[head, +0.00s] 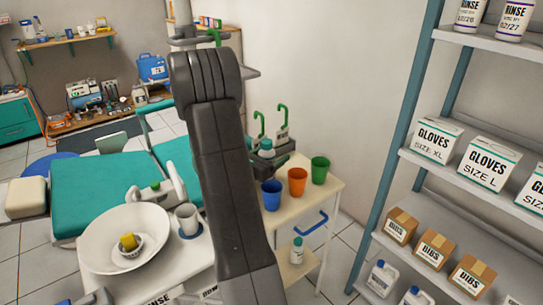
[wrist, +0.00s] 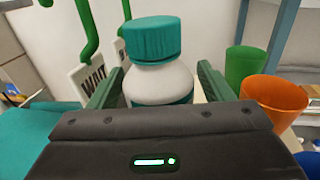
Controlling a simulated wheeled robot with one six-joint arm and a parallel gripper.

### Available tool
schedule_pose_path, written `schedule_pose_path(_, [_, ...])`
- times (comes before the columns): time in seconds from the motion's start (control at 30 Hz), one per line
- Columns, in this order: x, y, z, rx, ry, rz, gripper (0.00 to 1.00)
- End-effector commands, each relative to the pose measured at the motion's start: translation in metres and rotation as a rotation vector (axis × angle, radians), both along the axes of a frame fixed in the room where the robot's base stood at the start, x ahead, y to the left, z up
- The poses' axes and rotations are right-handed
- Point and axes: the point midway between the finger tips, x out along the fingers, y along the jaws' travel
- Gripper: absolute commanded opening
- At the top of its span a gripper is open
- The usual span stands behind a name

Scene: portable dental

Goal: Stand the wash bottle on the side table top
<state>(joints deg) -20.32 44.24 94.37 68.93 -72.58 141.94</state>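The wash bottle, white with a teal screw cap and a teal band, stands upright between my gripper's two fingers (wrist: 160,88) in the wrist view; its cap (wrist: 153,40) rises above them. A finger lies close along each side, and I cannot tell whether they press on it. In the head view a teal-capped bottle (head: 266,148) shows just right of my arm, above the side table (head: 306,196). The bottle's base is hidden, so I cannot tell whether it rests on anything.
Blue (head: 271,194), orange (head: 297,181) and green (head: 319,169) cups stand on the side table top. Green-hooked holders (wrist: 95,75) stand behind the bottle. Another bottle (head: 297,252) is on the lower shelf. A stocked rack (head: 455,180) stands right; a basin (head: 110,245) is left.

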Motion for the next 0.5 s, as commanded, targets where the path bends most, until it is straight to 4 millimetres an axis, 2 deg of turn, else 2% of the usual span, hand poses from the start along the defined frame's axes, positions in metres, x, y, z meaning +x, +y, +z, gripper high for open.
schedule_pose_path(0.27, [0.0,0.0,0.001,0.001,0.001,0.0,0.73])
schedule_pose_path(0.37, [0.0,0.0,0.01,0.001,-0.001,-0.001,0.73])
schedule_pose_path(0.5, [0.0,0.0,0.032,0.003,-0.004,0.0,0.73])
